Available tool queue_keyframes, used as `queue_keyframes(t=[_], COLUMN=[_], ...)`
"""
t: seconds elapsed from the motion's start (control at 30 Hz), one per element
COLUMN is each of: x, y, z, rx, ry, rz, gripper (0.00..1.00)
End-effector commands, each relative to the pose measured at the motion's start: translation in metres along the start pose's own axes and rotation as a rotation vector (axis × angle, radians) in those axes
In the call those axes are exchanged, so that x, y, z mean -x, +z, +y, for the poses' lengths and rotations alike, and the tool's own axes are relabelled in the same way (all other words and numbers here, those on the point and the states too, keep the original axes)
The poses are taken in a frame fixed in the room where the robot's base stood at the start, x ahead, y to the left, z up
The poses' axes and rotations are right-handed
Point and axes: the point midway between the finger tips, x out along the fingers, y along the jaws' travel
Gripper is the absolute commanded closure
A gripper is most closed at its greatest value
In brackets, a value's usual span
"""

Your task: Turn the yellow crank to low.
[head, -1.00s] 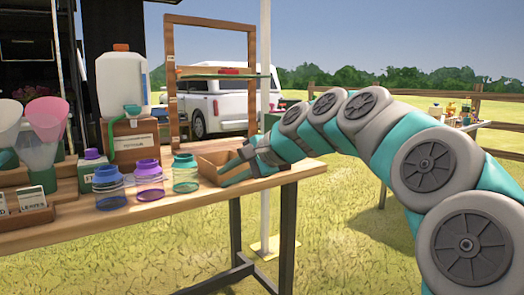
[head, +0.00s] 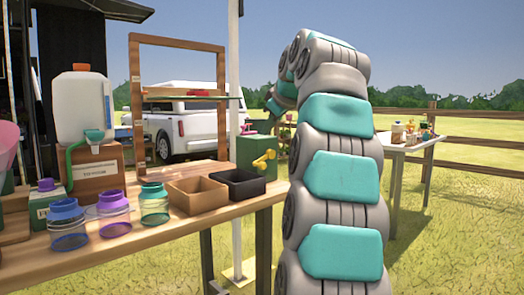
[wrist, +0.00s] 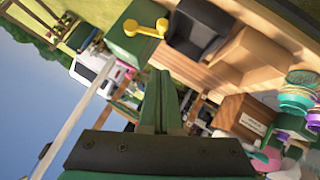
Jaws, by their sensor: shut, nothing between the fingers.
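The yellow crank (head: 264,160) sits on the green box (head: 246,150) at the table's far right end. In the wrist view the crank (wrist: 149,30) shows on the box (wrist: 122,40) near the top, as a short bar with rounded ends. I cannot make out any low marking or the crank's setting. My gripper (wrist: 161,74) shows in the wrist view with its green fingers shut and empty. The crank is beyond the fingertips and apart from them. In the head view my raised arm mostly hides the gripper.
A black tray (head: 237,175) and a brown tray (head: 198,183) stand left of the box. Several jars, including a teal-lidded jar (head: 154,203), stand further left. A white pole (head: 233,110) rises behind the table.

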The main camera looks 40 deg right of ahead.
Motion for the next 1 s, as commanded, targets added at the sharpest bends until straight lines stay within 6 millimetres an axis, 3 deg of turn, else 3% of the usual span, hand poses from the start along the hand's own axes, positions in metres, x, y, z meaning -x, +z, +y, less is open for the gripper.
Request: queue_keyframes(t=[0.17, 0.57, 1.0], x=[-0.022, -0.099, -0.127], y=[0.002, 0.002, 0.028], z=[-0.002, -0.001, -0.002], rx=[0.002, -0.001, -0.002], ry=[-0.006, -0.004, -0.006], rz=[-0.006, -0.003, -0.003], gripper=[1.00, 1.00, 1.00])
